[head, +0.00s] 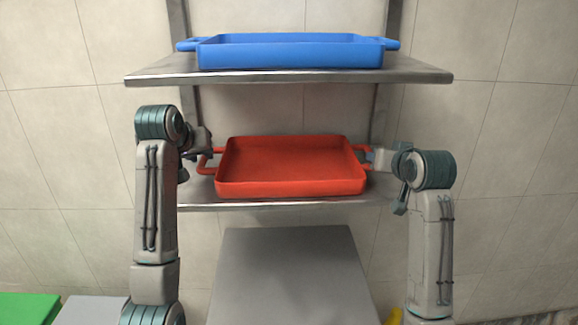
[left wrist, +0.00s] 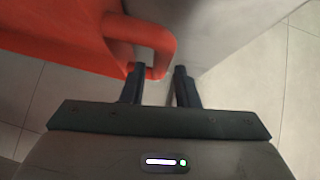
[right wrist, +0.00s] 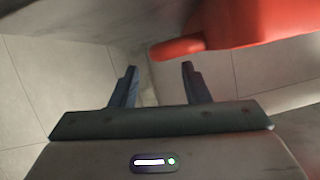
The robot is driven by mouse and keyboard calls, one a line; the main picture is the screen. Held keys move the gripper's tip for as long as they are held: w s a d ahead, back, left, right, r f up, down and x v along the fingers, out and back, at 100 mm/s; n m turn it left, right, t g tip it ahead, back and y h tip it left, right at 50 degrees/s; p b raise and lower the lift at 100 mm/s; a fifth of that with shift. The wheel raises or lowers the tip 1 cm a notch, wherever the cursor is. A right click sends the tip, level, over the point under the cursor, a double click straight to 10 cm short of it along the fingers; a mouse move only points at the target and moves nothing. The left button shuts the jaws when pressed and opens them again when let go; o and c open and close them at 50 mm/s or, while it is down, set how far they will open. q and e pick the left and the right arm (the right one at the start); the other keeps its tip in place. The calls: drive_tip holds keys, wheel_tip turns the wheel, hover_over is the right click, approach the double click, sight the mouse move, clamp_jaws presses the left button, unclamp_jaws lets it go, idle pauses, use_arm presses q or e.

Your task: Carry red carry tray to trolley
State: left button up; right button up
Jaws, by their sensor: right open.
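The red carry tray (head: 290,189) sits level on the lower metal shelf, with a loop handle at each end. My left gripper (head: 206,157) is at the tray's left handle. In the left wrist view the left gripper (left wrist: 158,72) is open, with the red handle (left wrist: 160,40) reaching between its fingertips, nearer one finger. My right gripper (head: 370,156) is at the tray's right end. In the right wrist view the right gripper (right wrist: 158,72) is open, and the red handle (right wrist: 178,48) lies at its fingertips. The trolley cannot be made out for certain.
A blue tray (head: 290,56) stands on the upper shelf (head: 290,77), above the red one. A grey flat surface (head: 290,275) lies below and in front of the lower shelf (head: 290,205). A green object (head: 25,308) shows at bottom left and a yellow one (head: 394,316) at bottom right.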

sight(203, 157)
use_arm(q)
drive_tip(key=x, duration=0.4)
use_arm(e)
drive_tip(key=x, duration=0.6)
drive_tip(key=shift+s, duration=0.1)
use_arm(q)
clamp_jaws()
use_arm(e)
drive_tip(key=c, duration=0.6)
clamp_jaws()
